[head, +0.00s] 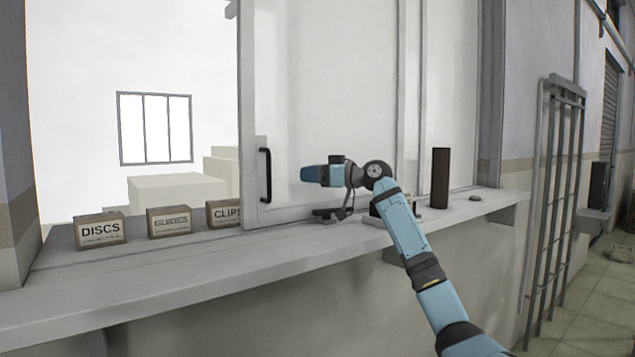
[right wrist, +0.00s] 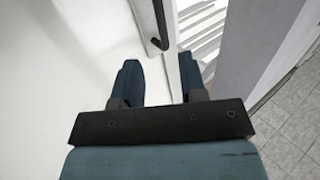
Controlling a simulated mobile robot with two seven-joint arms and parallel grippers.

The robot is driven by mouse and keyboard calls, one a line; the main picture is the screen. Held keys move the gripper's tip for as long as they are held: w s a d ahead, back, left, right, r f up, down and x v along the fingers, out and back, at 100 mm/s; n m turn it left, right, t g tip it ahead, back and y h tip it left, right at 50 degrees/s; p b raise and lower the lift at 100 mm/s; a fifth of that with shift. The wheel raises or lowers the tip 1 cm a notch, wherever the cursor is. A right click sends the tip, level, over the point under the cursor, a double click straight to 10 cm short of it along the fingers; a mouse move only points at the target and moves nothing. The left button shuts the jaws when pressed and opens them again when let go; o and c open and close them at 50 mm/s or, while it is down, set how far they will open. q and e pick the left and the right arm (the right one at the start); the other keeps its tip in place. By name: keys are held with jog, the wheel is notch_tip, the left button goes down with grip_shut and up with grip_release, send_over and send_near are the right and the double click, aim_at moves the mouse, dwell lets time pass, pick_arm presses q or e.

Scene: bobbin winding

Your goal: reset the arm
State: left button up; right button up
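My right arm reaches up from the lower right in the head view. Its blue gripper (head: 309,174) points left in front of the white sliding panel (head: 335,90), to the right of the panel's black handle (head: 265,175). In the right wrist view the two blue fingers (right wrist: 160,78) are apart with nothing between them. The handle (right wrist: 160,25) shows ahead of them, apart from the fingertips. My left gripper is not in view.
Boxes labelled DISCS (head: 100,230), GUIDES (head: 169,222) and CLIPS (head: 222,213) stand on the grey ledge (head: 190,280) at left. A dark upright block (head: 440,178) and a small dark disc (head: 475,198) stand right of my arm. A barred gate (head: 555,190) is farther right.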

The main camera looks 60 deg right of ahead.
jog(key=shift+s+d, duration=0.15)
jog(key=shift+s, duration=0.65)
